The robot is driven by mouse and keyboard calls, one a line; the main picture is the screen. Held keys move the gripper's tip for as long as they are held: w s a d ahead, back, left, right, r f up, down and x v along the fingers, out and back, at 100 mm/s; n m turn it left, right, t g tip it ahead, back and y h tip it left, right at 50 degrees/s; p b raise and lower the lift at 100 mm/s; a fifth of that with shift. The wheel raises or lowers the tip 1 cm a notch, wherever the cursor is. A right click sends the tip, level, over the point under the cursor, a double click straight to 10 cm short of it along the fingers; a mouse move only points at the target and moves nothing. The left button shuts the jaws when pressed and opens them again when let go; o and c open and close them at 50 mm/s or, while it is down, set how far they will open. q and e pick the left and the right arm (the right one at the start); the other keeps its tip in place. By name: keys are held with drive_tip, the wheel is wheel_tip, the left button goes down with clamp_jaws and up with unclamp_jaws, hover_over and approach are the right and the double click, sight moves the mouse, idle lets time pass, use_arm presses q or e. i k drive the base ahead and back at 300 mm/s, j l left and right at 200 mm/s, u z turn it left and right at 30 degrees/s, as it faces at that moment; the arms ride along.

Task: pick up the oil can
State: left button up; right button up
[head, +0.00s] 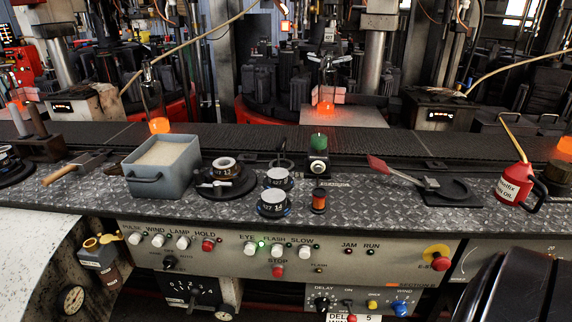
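The red oil can (514,187) stands upright on the dark tread-plate bench near the right edge of the head view. It has a white label on its front, a black handle on its right side and a thin yellowish spout leaning up to the left. Nothing is holding it. Neither gripper's fingers show in this view. A large dark rounded shape fills the lower right corner, below the can and apart from it in the picture; it looks like part of my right arm, but I cannot be sure.
A red-bladed tool (392,173) and a black plate (452,190) lie left of the can. A dark round object (557,178) stands close to its right. A grey bin (163,172) and several gauges are further left. A control panel (290,255) runs below the bench.

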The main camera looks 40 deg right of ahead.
sight(517, 181)
drive_tip(key=z, duration=2.85)
